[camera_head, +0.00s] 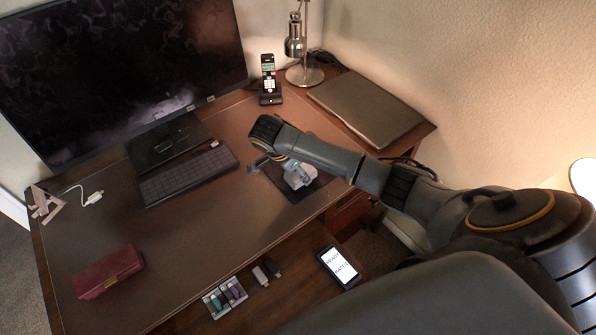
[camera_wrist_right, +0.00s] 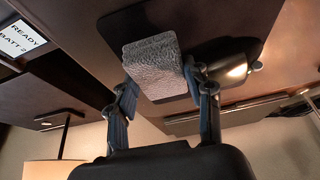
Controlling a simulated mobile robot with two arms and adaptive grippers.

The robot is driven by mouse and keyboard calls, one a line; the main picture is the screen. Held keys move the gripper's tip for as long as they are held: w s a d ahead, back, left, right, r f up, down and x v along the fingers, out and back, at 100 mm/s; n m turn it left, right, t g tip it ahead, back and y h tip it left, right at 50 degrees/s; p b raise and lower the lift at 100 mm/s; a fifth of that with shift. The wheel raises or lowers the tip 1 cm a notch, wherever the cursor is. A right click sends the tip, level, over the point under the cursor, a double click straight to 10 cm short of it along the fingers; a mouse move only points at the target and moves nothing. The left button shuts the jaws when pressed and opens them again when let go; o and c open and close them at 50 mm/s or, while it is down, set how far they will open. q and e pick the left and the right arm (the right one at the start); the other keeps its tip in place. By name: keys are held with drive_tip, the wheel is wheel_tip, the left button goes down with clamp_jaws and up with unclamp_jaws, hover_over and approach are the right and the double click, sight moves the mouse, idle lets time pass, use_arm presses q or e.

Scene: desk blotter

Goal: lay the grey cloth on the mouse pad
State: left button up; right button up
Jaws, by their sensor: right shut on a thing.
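The grey cloth (camera_wrist_right: 152,66) is a thick, folded, textured bundle between the fingers of my right gripper (camera_wrist_right: 160,95). In the head view the light grey cloth (camera_head: 299,176) shows beside the right gripper (camera_head: 278,166), over the mouse pad. The dark mouse pad (camera_head: 293,194) lies on the right part of the desk, partly hidden by my right arm and the cloth. It also shows behind the cloth in the wrist view (camera_wrist_right: 225,22). I cannot tell whether the cloth touches the pad. My left gripper is in neither view.
A keyboard (camera_head: 188,175) lies left of the pad and a closed laptop (camera_head: 366,108) behind it. A phone on a stand (camera_head: 269,82) and a lamp (camera_head: 296,48) stand at the back. Another phone (camera_head: 341,267) lies in front. The blotter's middle is clear.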

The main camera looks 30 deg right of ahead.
drive_tip(key=shift+a+f, duration=0.1)
drive_tip(key=shift+f, duration=0.9)
drive_tip(key=shift+f, duration=0.1)
drive_tip(key=o, duration=1)
drive_tip(key=v, duration=0.7)
drive_tip(key=shift+a+r+b, duration=0.15)
drive_tip(key=shift+r+b, duration=0.15)
drive_tip(key=shift+r, duration=0.05)
drive_tip(key=shift+p+v, duration=1.4)
drive_tip(key=shift+v, duration=0.85)
